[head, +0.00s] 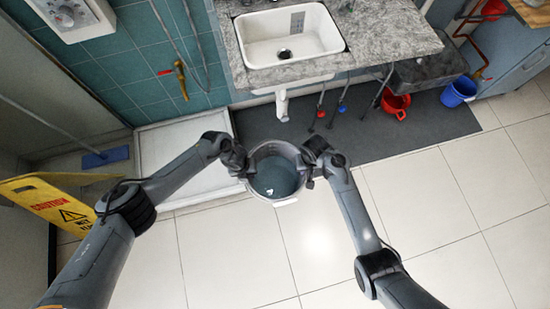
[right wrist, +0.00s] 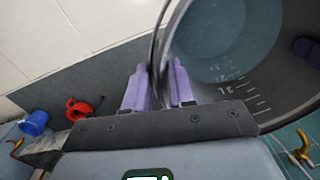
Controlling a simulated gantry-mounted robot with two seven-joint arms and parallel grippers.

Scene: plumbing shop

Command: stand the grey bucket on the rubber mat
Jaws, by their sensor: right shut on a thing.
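The grey bucket (head: 275,196) is upright, its open top facing my head camera. It shows over the front left edge of the dark rubber mat (head: 350,130) and the light floor tiles; its height above the floor is unclear. My right gripper (head: 312,158) is shut on the bucket's right rim, and in the right wrist view its purple fingers (right wrist: 160,88) straddle the wall. My left gripper (head: 243,165) is at the left rim; a purple finger (right wrist: 306,48) shows inside the far wall, but its grip is unclear. Measuring marks line the inside.
A white sink (head: 290,35) in a stone counter overhangs the mat, with its drain pipe (head: 282,105) above it. A red bucket (head: 395,104) and blue bucket (head: 458,91) stand right. A white shower tray (head: 180,150) and yellow caution sign (head: 60,200) are left.

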